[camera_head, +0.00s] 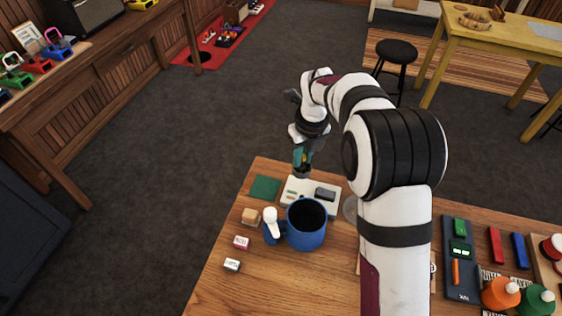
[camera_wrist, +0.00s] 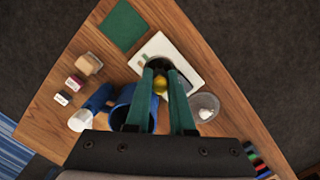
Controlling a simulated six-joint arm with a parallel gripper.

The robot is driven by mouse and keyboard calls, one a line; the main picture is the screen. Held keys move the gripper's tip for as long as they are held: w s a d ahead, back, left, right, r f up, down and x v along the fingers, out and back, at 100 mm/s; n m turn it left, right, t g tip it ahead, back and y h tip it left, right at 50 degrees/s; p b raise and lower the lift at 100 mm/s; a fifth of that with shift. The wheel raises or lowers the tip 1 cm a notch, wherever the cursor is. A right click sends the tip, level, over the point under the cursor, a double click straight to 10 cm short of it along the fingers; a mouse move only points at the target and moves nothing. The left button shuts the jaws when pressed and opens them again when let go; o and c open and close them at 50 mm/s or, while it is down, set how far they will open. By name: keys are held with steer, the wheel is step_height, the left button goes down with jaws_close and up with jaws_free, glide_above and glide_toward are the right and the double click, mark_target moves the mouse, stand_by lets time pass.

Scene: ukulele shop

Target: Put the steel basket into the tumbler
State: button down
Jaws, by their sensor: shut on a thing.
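My gripper (camera_head: 302,168) hangs over the white device at the table's far edge. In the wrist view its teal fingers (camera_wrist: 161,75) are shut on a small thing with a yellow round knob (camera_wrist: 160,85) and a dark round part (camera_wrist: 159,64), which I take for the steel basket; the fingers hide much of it. An open blue cup (camera_head: 306,225), which I take for the tumbler, stands upright in front and slightly right of my gripper. Its dark mouth faces up. In the wrist view the cup (camera_wrist: 122,108) is left of the fingers, partly covered.
A blue piece with a white top (camera_head: 270,222) is close beside the cup. A white device (camera_head: 323,203), green square (camera_head: 265,187), small blocks (camera_head: 241,242) and clear round dish (camera_wrist: 204,107) surround it. Bottles (camera_head: 500,293) stand far right.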

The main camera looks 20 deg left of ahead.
steer(key=s+d+r, duration=0.2)
steer(key=s+d, duration=0.2)
steer(key=s, duration=0.6)
steer(key=shift+n, duration=0.3)
steer(key=f, duration=0.3)
steer(key=s+f, duration=0.1)
steer(key=f, duration=0.6)
steer(key=shift+s+d, duration=0.1)
steer(key=shift+s, duration=0.1)
steer(key=shift+f, duration=0.1)
steer(key=shift+f, duration=0.15)
steer(key=c, duration=0.8)
jaws_free()
